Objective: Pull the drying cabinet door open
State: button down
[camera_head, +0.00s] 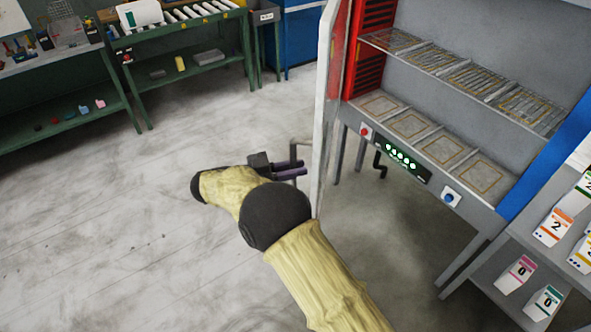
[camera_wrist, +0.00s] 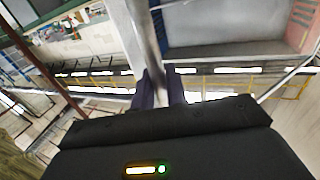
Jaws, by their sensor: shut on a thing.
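The drying cabinet (camera_head: 425,90) stands at the right in the head view, its front open on two levels of wire-patterned trays. Its pale door (camera_head: 325,100) is swung outward at the cabinet's left side and shows nearly edge-on. My gripper (camera_head: 300,169) is at the lower left of the door, its purple fingers pointing at it. In the wrist view my gripper (camera_wrist: 161,90) has a grey upright bar (camera_wrist: 143,35) running between its fingers, apparently the door handle. The gripper is shut on it. The exact contact is partly hidden by the fingers.
A control panel (camera_head: 403,157) with green lights sits under the cabinet's trays. A shelf (camera_head: 483,276) with numbered cartons stands at the lower right. Green workbenches (camera_head: 190,75) line the back left. The grey floor (camera_head: 90,220) at left is clear.

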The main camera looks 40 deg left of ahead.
jog(key=c, duration=1.5)
grip_release()
jog(key=b+v, duration=0.2)
jog(key=v, duration=1)
jog(key=shift+b, duration=0.4)
jog(key=shift+w, duration=0.15)
